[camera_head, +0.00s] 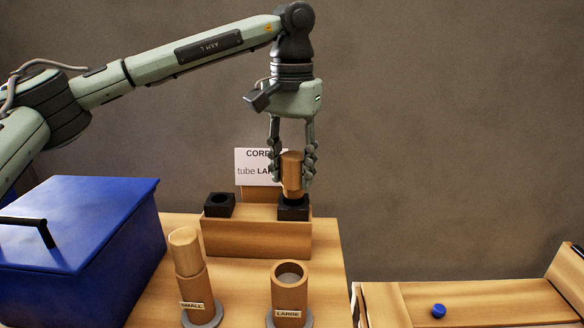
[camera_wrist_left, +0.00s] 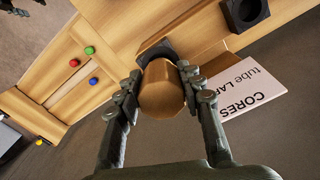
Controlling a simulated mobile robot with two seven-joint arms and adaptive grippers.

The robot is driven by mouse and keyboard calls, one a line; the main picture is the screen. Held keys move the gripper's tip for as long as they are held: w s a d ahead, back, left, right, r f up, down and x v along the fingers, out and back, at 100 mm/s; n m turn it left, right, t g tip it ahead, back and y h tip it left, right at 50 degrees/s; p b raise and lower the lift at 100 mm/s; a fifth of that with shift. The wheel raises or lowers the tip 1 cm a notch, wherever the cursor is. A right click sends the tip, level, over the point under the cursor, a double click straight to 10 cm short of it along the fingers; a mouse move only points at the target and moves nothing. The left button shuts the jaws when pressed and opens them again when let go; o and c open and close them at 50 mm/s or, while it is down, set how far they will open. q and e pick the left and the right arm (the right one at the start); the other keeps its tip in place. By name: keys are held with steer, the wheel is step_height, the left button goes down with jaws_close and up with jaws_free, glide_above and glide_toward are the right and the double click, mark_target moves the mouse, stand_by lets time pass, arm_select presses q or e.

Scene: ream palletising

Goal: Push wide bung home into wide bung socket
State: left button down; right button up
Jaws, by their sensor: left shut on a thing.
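My left gripper (camera_head: 292,165) is shut on a brown wooden cylinder, the wide bung (camera_head: 291,172), gripping it from above by its sides. The bung also shows between the fingers (camera_wrist_left: 157,92) in the left wrist view. It looks slightly tilted, and its lower end is at or just over the right black square holder (camera_head: 293,208) on the wooden block. I cannot tell whether it has entered the hole. A tube labelled LARGE (camera_head: 289,298) stands open in front. No label marks the wide bung socket. My right gripper is not in view.
A second black holder (camera_head: 220,204) on the block is empty. A tube labelled SMALL (camera_head: 194,290) has a cylinder standing up from its top. A blue box (camera_head: 85,240) stands at left. A sign (camera_head: 252,167) stands behind. A wooden tray (camera_head: 480,302) at right holds a blue button-like piece (camera_head: 438,311).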

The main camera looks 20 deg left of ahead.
mark_target(292, 186)
arm_select(q)
steer(key=shift+p, duration=0.3)
stand_by(0.5)
steer(key=shift+f+b, duration=0.95)
steer(key=shift+f, duration=0.8)
steer(key=c, duration=0.9)
jaws_free()
step_height(292, 186, up, 12)
